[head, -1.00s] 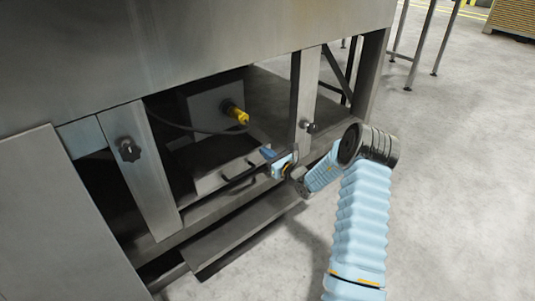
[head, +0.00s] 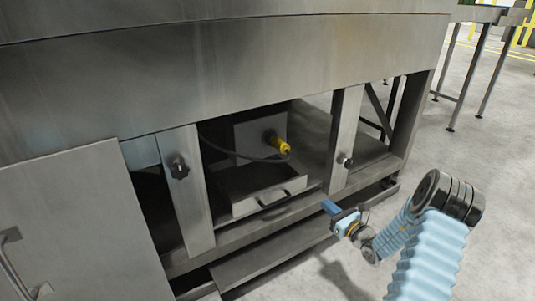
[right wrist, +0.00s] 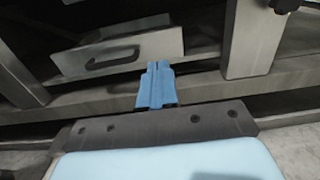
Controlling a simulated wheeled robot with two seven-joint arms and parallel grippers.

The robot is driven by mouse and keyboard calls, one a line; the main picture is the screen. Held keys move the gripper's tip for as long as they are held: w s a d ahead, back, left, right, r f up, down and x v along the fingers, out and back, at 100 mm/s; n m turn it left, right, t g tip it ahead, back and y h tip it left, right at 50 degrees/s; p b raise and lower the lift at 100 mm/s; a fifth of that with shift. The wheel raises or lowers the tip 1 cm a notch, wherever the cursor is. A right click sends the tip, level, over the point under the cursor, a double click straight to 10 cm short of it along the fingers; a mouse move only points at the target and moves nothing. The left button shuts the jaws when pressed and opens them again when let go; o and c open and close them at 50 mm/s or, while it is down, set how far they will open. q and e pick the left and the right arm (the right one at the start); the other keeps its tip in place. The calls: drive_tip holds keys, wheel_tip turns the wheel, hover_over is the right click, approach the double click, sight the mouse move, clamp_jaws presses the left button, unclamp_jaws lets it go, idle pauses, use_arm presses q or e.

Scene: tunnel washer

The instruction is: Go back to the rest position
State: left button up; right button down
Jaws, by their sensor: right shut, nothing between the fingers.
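My right gripper (head: 331,208) is in front of the lower frame of the steel washer (head: 250,60), apart from it, in the head view. Its blue fingers are shut with nothing between them. They also show at the middle of the right wrist view (right wrist: 156,84), pointing toward the open bay with the drawer. My right arm, in a light blue sleeve, comes in from the lower right. My left gripper is not in view.
Black knobs sit on the posts, such as the left knob (head: 179,168). A lower step (head: 275,252) juts out. Clear floor (head: 480,150) lies to the right.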

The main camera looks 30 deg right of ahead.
drive_tip(key=s+a+f+n+g+y, duration=0.2)
drive_tip(key=a+f+n+g+y, duration=0.15)
drive_tip(key=a, duration=0.45)
drive_tip(key=s+a+f+n+g+y, duration=0.25)
drive_tip(key=a+f+g, duration=0.2)
drive_tip(key=a, duration=0.35)
drive_tip(key=s+a+f+n+g+y, duration=0.2)
drive_tip(key=a+f+n+g, duration=0.15)
drive_tip(key=a, duration=0.45)
drive_tip(key=s+a+f+n+g+h, duration=0.3)
drive_tip(key=s+a+f+n+g, duration=0.15)
drive_tip(key=s+n, duration=0.4)
drive_tip(key=s+a+f+n+g+h, duration=0.3)
drive_tip(key=s+a+f+n, duration=0.25)
drive_tip(key=n, duration=0.55)
drive_tip(key=a+r+n+t+p, duration=0.1)
drive_tip(key=a+r+n+p, duration=0.2)
drive_tip(key=r+p, duration=1)
drive_tip(key=shift+s+a+r+n+t+y+p, duration=0.2)
drive_tip(key=shift+r+n+t+y+p, duration=0.15)
drive_tip(key=shift+r+n, duration=0.25)
